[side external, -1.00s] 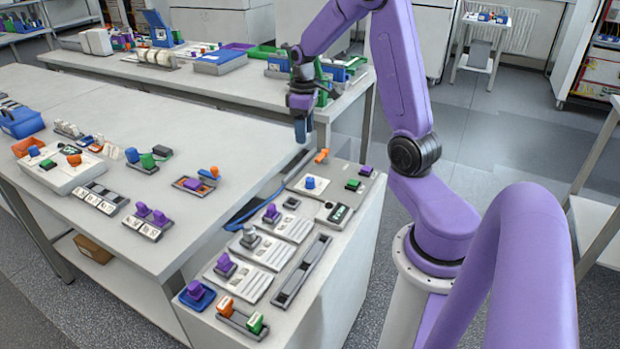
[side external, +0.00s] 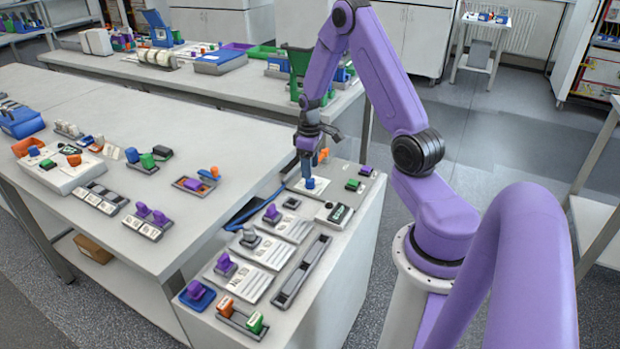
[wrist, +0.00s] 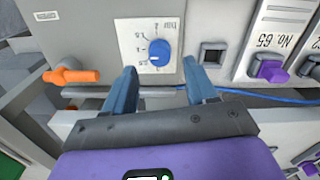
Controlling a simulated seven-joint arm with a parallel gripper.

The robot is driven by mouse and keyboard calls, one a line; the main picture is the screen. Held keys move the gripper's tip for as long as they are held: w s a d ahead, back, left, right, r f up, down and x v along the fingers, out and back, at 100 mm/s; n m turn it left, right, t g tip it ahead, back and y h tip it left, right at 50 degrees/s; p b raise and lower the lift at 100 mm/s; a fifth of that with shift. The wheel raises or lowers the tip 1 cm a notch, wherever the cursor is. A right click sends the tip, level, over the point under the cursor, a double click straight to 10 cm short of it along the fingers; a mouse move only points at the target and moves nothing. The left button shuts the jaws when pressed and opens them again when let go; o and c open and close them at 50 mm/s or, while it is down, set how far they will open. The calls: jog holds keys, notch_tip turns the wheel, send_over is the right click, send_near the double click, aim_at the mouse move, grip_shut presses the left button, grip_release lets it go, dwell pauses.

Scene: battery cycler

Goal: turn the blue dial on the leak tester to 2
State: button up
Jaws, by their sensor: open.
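The blue dial (wrist: 160,52) sits on a white scale plate (wrist: 140,32) on the grey leak tester panel (wrist: 100,14). In the side external view the dial (side external: 310,183) is near the far end of the cabinet top. My gripper (wrist: 160,80) is open and empty, its two blue fingers apart. In the wrist view the dial lies just beyond the fingertips, between their lines. In the side external view my gripper (side external: 308,172) points down, right above the dial. I cannot tell whether it touches. The scale's small numbers are too blurred to read surely.
An orange handle (wrist: 70,75) is left of the dial in the wrist view. A square black socket (wrist: 211,55) and a purple knob (wrist: 270,70) are to its right. A blue cable (wrist: 260,97) runs along the panel edge. A display box (side external: 335,214) stands nearby on the cabinet top.

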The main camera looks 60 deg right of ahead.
aim_at(310, 183)
jog(key=shift+f, duration=2.5)
grip_shut()
jog(key=c, duration=1.1)
grip_release()
